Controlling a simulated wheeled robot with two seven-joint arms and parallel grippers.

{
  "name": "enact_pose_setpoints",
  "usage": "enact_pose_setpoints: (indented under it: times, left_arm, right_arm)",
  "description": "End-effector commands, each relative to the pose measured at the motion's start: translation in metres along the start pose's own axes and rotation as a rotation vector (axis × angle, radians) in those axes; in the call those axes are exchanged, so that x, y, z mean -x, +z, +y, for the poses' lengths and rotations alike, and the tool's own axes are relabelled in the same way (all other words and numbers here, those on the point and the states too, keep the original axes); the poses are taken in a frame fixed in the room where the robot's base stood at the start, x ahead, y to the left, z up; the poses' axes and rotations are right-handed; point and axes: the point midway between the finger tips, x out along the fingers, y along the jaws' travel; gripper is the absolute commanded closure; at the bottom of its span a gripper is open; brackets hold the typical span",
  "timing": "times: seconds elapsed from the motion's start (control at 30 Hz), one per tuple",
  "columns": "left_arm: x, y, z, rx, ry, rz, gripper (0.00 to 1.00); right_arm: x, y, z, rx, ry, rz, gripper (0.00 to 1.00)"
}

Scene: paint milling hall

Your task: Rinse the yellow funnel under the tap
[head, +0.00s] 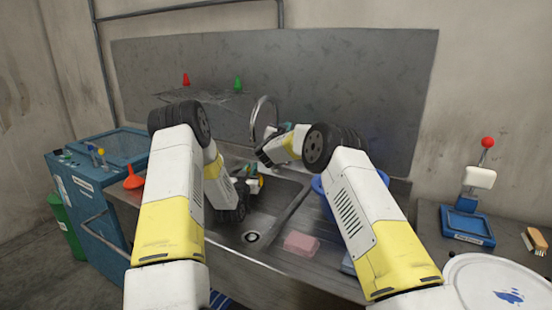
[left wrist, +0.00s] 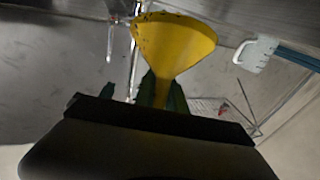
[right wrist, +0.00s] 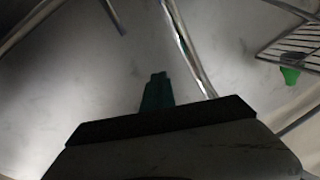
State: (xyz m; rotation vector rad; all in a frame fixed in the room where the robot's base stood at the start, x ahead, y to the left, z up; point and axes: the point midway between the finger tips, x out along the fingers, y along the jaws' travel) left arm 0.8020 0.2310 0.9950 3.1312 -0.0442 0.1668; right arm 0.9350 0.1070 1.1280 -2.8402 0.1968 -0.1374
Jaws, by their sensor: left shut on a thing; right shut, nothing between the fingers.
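The yellow funnel (left wrist: 175,42) shows large in the left wrist view, with dark specks around its rim. My left gripper (left wrist: 163,92) is shut on its narrow end. In the head view this gripper (head: 252,184) is low over the sink (head: 268,213), and the funnel is mostly hidden by my arm. The silver tap (head: 263,112) arches up behind the sink. My right gripper (head: 272,134) is by the tap, shut and empty; its closed fingers (right wrist: 157,92) show beside the tap pipe (right wrist: 188,45) in the right wrist view. Whether water runs I cannot tell.
An orange-red funnel (head: 133,180) stands left of the sink. A wire rack (head: 210,97) on the wall holds a red funnel (head: 186,80) and a green one (head: 238,84). A pink sponge (head: 301,244) and a blue bowl (head: 321,188) are right of the basin.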

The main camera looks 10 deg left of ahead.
Motion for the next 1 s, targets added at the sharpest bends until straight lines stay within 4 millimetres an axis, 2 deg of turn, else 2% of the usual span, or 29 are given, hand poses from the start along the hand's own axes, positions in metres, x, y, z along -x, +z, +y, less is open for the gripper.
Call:
enact_pose_setpoints:
  times: [0.2,0.4,0.6,0.8,0.87,1.0]
  left_arm:
    - [0.0,0.0,0.0,0.0,0.0,0.0,1.0]
    - [0.0,0.0,0.0,0.0,0.0,0.0,1.0]
    - [0.0,0.0,0.0,0.0,0.0,0.0,1.0]
    - [0.0,0.0,0.0,0.0,0.0,0.0,1.0]
    - [0.0,0.0,0.0,0.0,0.0,0.0,1.0]
    - [0.0,0.0,0.0,0.0,0.0,0.0,1.0]
  right_arm:
    - [0.052,0.028,0.002,-0.451,0.045,-0.086,1.0]
    - [0.104,0.047,0.01,-0.855,0.117,-0.137,1.0]
    - [0.144,0.057,0.019,-1.137,0.181,-0.154,1.0]
    - [0.16,0.061,0.024,-1.256,0.209,-0.155,1.0]
    - [0.158,0.062,0.024,-1.267,0.212,-0.154,1.0]
    - [0.141,0.067,0.026,-1.269,0.214,-0.153,1.0]
